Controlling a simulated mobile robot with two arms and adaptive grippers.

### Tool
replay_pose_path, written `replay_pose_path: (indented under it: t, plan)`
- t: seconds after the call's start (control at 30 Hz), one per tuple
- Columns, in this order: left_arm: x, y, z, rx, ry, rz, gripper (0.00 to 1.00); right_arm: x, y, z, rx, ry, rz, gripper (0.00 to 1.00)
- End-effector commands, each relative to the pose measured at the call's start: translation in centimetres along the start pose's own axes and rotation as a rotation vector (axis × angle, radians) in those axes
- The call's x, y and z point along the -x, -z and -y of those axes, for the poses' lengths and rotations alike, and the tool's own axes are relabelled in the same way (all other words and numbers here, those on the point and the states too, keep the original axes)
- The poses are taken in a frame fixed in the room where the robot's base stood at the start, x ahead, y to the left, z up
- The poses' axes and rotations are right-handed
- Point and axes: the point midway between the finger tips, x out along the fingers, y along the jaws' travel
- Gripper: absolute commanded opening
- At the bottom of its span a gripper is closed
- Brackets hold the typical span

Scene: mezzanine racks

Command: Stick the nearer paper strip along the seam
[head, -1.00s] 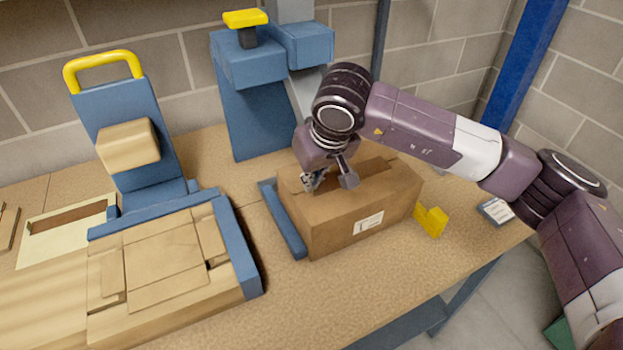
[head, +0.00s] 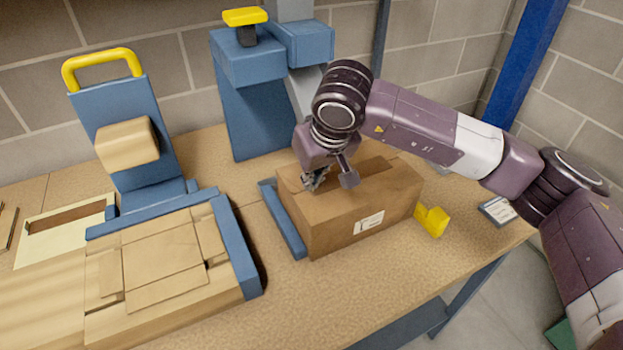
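A closed brown cardboard box (head: 335,230) with a white label stands on the bench. A darker brown band (head: 376,170) runs along its top; I cannot tell whether it is the bare seam or a paper strip over it. My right gripper (head: 332,182) points down at the left part of the box top, its fingers apart, at or just above the cardboard. It hides that end of the band, and I see nothing held. At the left, a brown strip (head: 66,217) lies on a cream sheet (head: 50,245). My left gripper is out of view.
A blue guide bar (head: 283,220) lies left of the box, and a yellow block (head: 432,220) stands right of it. A blue fixture (head: 237,250) with flat cardboard fills the left front. A blue machine (head: 258,110) stands behind. The bench front centre is clear.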

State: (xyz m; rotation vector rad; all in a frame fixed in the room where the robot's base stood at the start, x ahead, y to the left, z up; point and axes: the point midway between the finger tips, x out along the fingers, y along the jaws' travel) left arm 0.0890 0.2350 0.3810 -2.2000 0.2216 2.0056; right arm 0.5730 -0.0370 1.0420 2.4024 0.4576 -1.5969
Motion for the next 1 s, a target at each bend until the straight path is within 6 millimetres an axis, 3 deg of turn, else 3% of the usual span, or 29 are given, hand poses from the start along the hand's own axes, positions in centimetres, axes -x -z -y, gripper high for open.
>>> replay_pose_path:
  t: [0.43, 0.67, 0.9, 1.0]
  plan:
    - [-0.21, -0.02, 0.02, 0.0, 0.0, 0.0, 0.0, -0.3, -0.37, 0.03, 0.001, 0.0, 0.01, 0.0]
    - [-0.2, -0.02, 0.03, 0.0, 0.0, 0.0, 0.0, -0.27, -0.32, 0.0, 0.001, -0.001, 0.009, 0.25]
    - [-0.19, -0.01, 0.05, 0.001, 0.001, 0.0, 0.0, -0.22, -0.24, -0.01, 0.0, -0.001, 0.006, 0.25]
    - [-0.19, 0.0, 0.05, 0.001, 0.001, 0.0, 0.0, -0.2, -0.21, -0.02, 0.0, -0.001, 0.006, 0.36]
